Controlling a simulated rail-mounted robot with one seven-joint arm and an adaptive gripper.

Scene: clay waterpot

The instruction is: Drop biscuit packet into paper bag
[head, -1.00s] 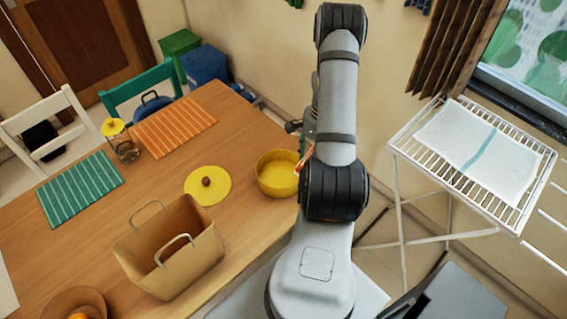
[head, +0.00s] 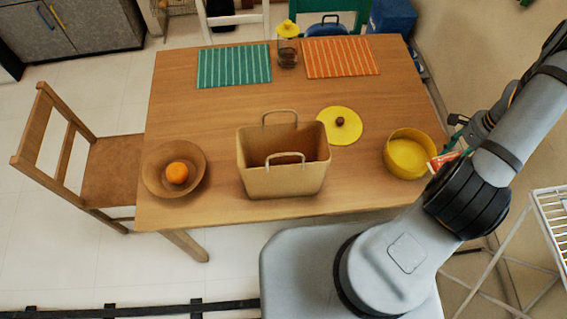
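The biscuit packet (head: 442,162), red and white, shows only in part beside the yellow pot, partly hidden by my arm. Whether it rests on the table or hangs in the air is unclear. My gripper (head: 455,131) is above and just behind the packet at the table's right edge. Its fingertips are mostly hidden by the arm, so I cannot see whether they hold the packet. The tan paper bag (head: 285,182) stands upright on the table near its front edge, left of the packet. Its top is open, with two handles up.
The yellow pot (head: 408,155) stands between bag and packet, its yellow lid (head: 325,125) lying behind the bag's right side. A wooden bowl (head: 152,182) with an orange (head: 177,172) is on the left. A jar (head: 287,52) stands between two mats at the back.

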